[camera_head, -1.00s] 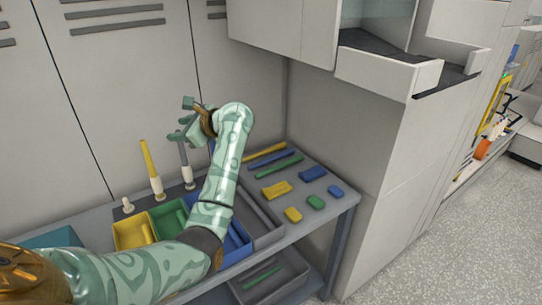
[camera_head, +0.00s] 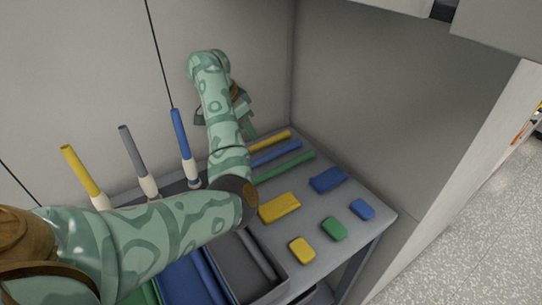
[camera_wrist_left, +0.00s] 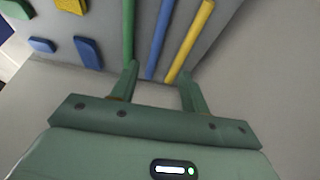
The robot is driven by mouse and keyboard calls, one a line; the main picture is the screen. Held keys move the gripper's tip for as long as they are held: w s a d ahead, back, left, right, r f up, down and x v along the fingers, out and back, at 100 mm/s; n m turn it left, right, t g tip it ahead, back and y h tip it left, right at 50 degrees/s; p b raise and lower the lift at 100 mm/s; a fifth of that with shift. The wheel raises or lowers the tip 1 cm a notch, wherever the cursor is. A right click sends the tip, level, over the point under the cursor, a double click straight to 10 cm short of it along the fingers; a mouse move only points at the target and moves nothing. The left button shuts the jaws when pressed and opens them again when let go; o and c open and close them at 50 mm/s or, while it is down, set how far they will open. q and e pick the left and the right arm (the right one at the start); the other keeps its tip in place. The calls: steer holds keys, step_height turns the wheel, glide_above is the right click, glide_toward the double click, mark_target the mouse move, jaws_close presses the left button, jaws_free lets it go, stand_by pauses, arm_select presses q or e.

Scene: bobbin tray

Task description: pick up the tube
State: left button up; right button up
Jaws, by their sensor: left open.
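Three long tubes lie side by side on the grey table: a yellow tube (camera_head: 270,141), a blue tube (camera_head: 276,152) and a green tube (camera_head: 285,167). My left gripper (camera_head: 246,122) is partly hidden behind my forearm in the head view, close to the left ends of these tubes. In the left wrist view the gripper (camera_wrist_left: 158,75) is open and empty. The blue tube (camera_wrist_left: 159,38) runs up between the finger lines, the green tube (camera_wrist_left: 128,32) lines up with the left finger, and the yellow tube (camera_wrist_left: 191,40) with the right. Touching cannot be told.
Yellow (camera_head: 80,170), grey (camera_head: 131,149) and blue (camera_head: 181,133) tubes stand upright at the back left. Several flat blocks, such as a yellow one (camera_head: 279,207), lie on the table (camera_head: 345,191). A grey bin (camera_head: 240,268) is in front; walls close the back and right.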

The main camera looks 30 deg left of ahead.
arm_select(q)
steer(key=b, duration=0.3)
glide_above(264, 157)
steer(key=s+a, duration=0.2)
step_height(264, 157, down, 7)
steer(key=shift+r, duration=0.1)
steer(key=shift+w+d+f, duration=0.15)
steer(key=shift+d+f, duration=0.05)
steer(key=shift+f, duration=0.2)
steer(key=b+x, duration=0.2)
steer(key=x, duration=0.1)
steer(key=b+x, duration=0.1)
steer(key=x, duration=0.1)
steer(key=shift+d, duration=0.25)
steer(key=shift+f+b, duration=0.1)
steer(key=shift+b, duration=0.2)
steer(key=shift+r, duration=0.2)
jaws_close()
arm_select(e)
steer(key=s+f, duration=0.3)
steer(key=f, duration=0.3)
steer(key=shift+f+g, duration=0.35)
steer(key=shift+g, duration=0.05)
